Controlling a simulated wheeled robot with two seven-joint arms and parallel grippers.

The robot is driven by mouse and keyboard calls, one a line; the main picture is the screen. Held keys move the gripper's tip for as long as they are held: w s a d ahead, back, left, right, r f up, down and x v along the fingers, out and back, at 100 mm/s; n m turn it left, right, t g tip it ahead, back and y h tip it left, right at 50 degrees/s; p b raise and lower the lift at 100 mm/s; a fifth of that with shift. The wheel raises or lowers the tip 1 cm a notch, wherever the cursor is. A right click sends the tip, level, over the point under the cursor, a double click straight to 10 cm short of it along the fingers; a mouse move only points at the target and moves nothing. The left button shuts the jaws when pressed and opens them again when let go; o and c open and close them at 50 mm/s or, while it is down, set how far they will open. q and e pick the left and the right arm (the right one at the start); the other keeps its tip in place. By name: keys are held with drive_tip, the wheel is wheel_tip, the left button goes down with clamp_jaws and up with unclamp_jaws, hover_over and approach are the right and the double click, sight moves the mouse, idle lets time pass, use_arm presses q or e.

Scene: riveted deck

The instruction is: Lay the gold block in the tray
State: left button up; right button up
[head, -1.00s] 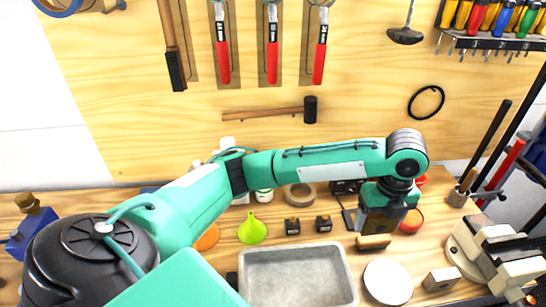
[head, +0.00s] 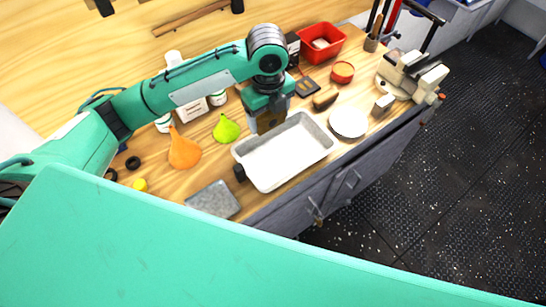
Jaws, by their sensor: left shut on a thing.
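The pale grey tray (head: 262,178) lies on the wooden bench near its front edge, and its inside looks empty. My left gripper (head: 268,126) points down at the tray's back left rim. It is shut on the gold block (head: 267,121), which shows as a brownish-gold face between the fingers and is partly hidden by them. I cannot tell whether the block touches the tray's rim or hangs above it. My right gripper is not in view.
A white round disc (head: 348,122) lies right of the tray, with a wooden-handled brush (head: 325,98) behind it. A green funnel (head: 226,128), an orange funnel (head: 184,150) and a grey slab (head: 213,200) are to the left. A red bin (head: 322,42) stands behind.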

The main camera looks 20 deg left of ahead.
use_arm(q)
drive_tip(key=p, duration=0.3)
hover_over(270, 164)
wheel_tip(270, 164, down, 15)
drive_tip(key=shift+w+r, duration=0.1)
drive_tip(key=shift+r, duration=0.1)
wheel_tip(270, 164, down, 5)
drive_tip(key=shift+r+p, duration=0.2)
drive_tip(key=shift+p, duration=0.3)
drive_tip(key=shift+f, duration=0.1)
drive_tip(key=o, duration=1.2)
drive_tip(key=shift+f, duration=0.15)
drive_tip(key=shift+o, duration=0.3)
wheel_tip(270, 164, up, 12)
drive_tip(key=b, duration=0.2)
drive_tip(key=shift+b, duration=0.3)
